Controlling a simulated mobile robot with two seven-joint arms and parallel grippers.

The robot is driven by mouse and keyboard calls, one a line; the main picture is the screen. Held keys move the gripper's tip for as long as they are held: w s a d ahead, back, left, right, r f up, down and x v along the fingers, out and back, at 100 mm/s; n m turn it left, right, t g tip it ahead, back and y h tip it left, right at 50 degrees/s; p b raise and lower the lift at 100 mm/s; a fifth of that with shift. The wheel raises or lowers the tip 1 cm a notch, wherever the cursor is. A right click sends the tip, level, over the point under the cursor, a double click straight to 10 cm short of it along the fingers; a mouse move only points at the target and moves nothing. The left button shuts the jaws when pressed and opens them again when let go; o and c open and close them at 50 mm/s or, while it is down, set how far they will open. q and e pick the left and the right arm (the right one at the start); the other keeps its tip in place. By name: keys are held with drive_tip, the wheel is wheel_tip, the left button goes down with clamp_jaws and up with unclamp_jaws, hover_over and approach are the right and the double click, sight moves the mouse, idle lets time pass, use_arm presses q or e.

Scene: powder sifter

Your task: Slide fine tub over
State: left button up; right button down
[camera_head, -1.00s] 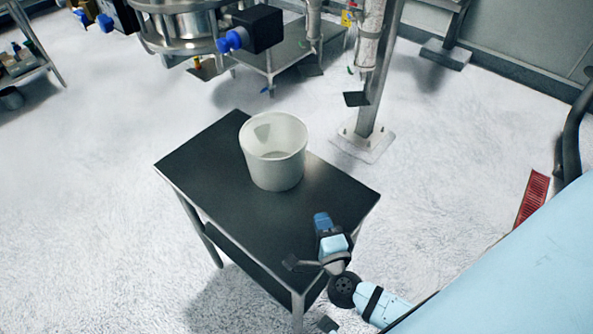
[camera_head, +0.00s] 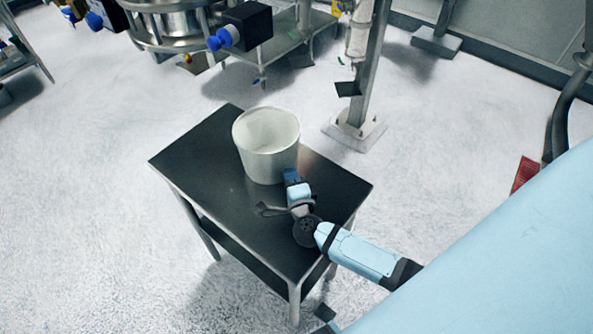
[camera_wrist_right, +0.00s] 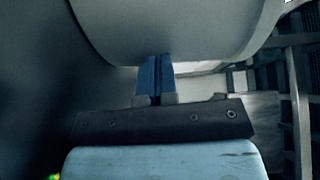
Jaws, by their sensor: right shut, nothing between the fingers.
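A white, open-topped tub (camera_head: 268,158) stands upright on a dark-topped table (camera_head: 195,160), toward its back half. Its wall also fills the top of the right wrist view (camera_wrist_right: 170,30). My right gripper (camera_head: 291,176) is shut and empty, at the near lower right side of the tub. In the right wrist view its blue fingers (camera_wrist_right: 155,75) are together, with their tips at the tub's wall. I cannot tell whether they touch it. My left gripper is in neither view.
The table top is clear in front of and left of the tub. A metal post (camera_head: 366,80) on a floor plate stands behind the table. A steel sifter machine (camera_head: 170,25) stands at the back left. The white floor around the table is open.

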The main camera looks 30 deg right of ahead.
sight(244, 145)
drive_tip(key=shift+w+a, duration=0.2)
drive_tip(key=shift+w, duration=0.15)
drive_tip(key=w+a, duration=0.2)
drive_tip(key=w, duration=0.2)
drive_tip(key=w+a, duration=0.2)
drive_tip(key=w, duration=0.2)
drive_tip(key=w+a, duration=0.2)
drive_tip(key=w, duration=0.2)
drive_tip(key=shift+a, duration=0.25)
drive_tip(key=shift+s+d, duration=0.1)
drive_tip(key=shift+s, duration=0.05)
drive_tip(key=shift+d, duration=0.1)
drive_tip(key=shift+s, duration=0.15)
